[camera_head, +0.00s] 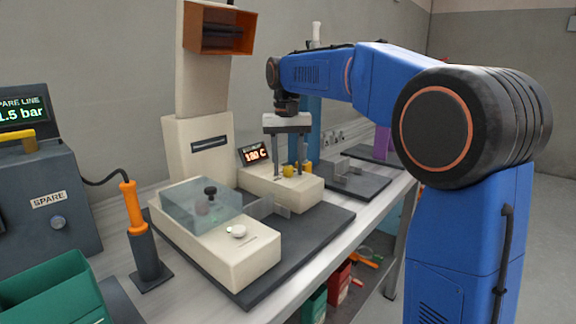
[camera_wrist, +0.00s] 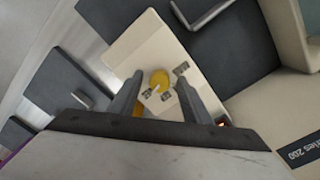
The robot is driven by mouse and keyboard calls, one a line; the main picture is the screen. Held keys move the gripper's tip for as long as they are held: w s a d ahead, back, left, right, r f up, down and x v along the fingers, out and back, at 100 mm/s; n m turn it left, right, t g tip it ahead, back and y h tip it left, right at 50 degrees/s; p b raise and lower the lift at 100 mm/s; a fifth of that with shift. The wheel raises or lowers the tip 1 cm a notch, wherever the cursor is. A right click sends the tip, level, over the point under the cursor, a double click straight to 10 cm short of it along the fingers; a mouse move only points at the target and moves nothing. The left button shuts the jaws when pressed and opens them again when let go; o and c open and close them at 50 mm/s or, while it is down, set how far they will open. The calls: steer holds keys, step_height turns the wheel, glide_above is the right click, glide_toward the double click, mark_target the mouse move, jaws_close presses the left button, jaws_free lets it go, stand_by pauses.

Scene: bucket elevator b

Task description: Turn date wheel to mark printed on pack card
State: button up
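A round yellow knob (camera_head: 288,171), which looks like the date wheel, sits on a cream block (camera_head: 262,186). In the wrist view the yellow knob (camera_wrist: 160,77) has a pale pointer and small dark printed labels (camera_wrist: 166,96) around it, too small to read. My gripper (camera_head: 289,174) points down over the block, its two fingers apart on either side of the knob. In the wrist view the fingers of my gripper (camera_wrist: 160,80) show gaps to the knob. A second yellow part (camera_head: 307,167) is partly hidden by a finger. I cannot identify the pack card.
A cream machine with a clear cover (camera_head: 195,205) and a black knob stands in front on a dark plate (camera_head: 325,225). A small display (camera_head: 254,154) stands behind the block. An orange-handled tool (camera_head: 133,208), a grey spare box (camera_head: 45,195) and a green bin (camera_head: 55,290) are at left.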

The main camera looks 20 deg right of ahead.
mark_target(287, 168)
step_height(287, 168, up, 17)
steer(key=shift+a+r, duration=0.2)
stand_by(0.5)
steer(key=s+d+f+n+t, duration=0.1)
steer(key=s+d+f, duration=0.2)
steer(key=s+f, duration=0.45)
steer(key=s+d+f+t, duration=0.15)
steer(key=s+f, duration=0.35)
steer(key=s, duration=0.5)
steer(key=s+d+f+n+t, duration=0.1)
steer(key=s+f, duration=0.8)
steer(key=f, duration=0.3)
steer(key=s+d+f+t, duration=0.1)
steer(key=s+d+f, duration=0.1)
steer(key=s+f, duration=0.7)
step_height(287, 168, down, 3)
steer(key=shift+s+d+r+n, duration=0.15)
steer(key=shift+s+d+n, duration=0.05)
steer(key=shift+s+n, duration=0.2)
